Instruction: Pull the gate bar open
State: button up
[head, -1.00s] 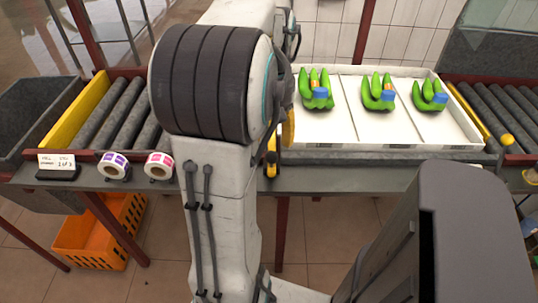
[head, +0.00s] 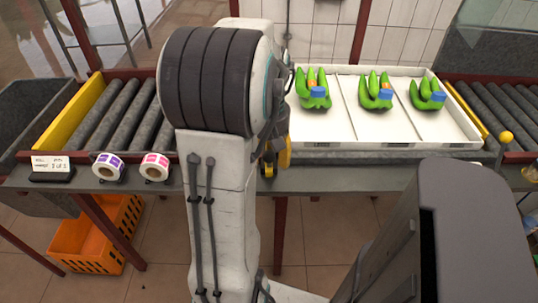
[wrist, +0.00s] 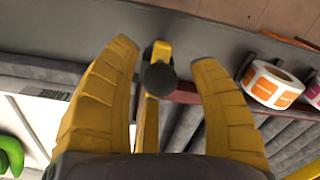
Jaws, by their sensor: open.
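The gate bar (wrist: 151,118) is a yellow bar with a dark round knob (wrist: 160,78) near its end. In the wrist view it lies between the two yellow fingers of my gripper (wrist: 168,60). The fingers are spread, with a gap to the knob on both sides, and hold nothing. In the head view the arm hides most of my gripper. One yellow finger (head: 285,152) shows at the arm's right side, beside a small yellow and black piece (head: 267,166) at the table's front edge that seems to be the bar's end.
A white tray (head: 400,139) with several green banana bunches stands right of the arm. Two label rolls (head: 108,167) and a card (head: 52,168) sit at the front edge on the left. Rollers (head: 120,112) lie behind them. An orange crate (head: 95,240) stands on the floor.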

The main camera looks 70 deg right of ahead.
jog(key=shift+c, duration=0.3)
grip_shut()
dwell(0.4)
